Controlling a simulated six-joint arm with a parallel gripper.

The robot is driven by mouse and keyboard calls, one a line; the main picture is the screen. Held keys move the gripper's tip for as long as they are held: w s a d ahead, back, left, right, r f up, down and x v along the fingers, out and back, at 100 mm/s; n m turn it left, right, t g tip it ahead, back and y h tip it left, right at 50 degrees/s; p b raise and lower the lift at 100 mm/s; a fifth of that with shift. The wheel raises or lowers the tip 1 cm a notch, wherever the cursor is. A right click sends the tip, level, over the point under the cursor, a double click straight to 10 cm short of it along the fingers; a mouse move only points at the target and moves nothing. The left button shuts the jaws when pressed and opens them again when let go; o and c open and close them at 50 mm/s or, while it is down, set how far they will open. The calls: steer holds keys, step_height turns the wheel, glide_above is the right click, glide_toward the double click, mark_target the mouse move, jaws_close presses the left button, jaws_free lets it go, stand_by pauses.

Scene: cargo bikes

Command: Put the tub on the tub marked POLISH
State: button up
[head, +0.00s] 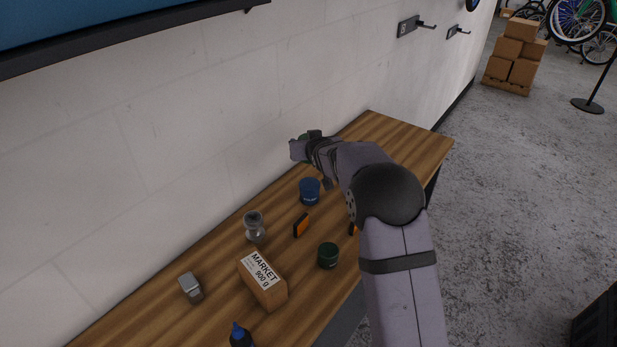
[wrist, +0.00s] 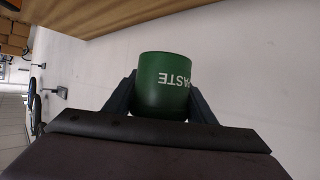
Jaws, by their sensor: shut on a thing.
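My gripper (wrist: 163,98) is shut on a green tub (wrist: 163,75), one finger on each side of it. White lettering ending in "ASTE" shows upside down on its side in the wrist view. In the head view the held tub is mostly hidden by my gripper, beyond a blue tub (head: 309,192) and near the wall. The blue tub stands upright on the wooden bench; its pale label is too small to read. A dark green tub (head: 328,256) stands nearer the bench's front edge, and no lettering can be read on it.
The bench (head: 410,140) runs along a white wall. On it are a MARKET box (head: 264,282), a glass jar (head: 254,226), an orange-and-black item (head: 301,225), a grey metal block (head: 190,287) and a blue-capped bottle (head: 240,337). The bench's far right end looks clear.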

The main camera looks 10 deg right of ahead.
step_height(320, 180, down, 9)
steer(key=p, duration=0.2)
steer(key=shift+p, duration=0.3)
steer(key=shift+f, duration=0.3)
steer(key=o, duration=1.2)
steer(key=shift+r, duration=0.2)
steer(key=shift+s, duration=0.1)
steer(key=shift+b+v, duration=2.35)
steer(key=shift+v, duration=3.55)
steer(key=shift+r, duration=0.1)
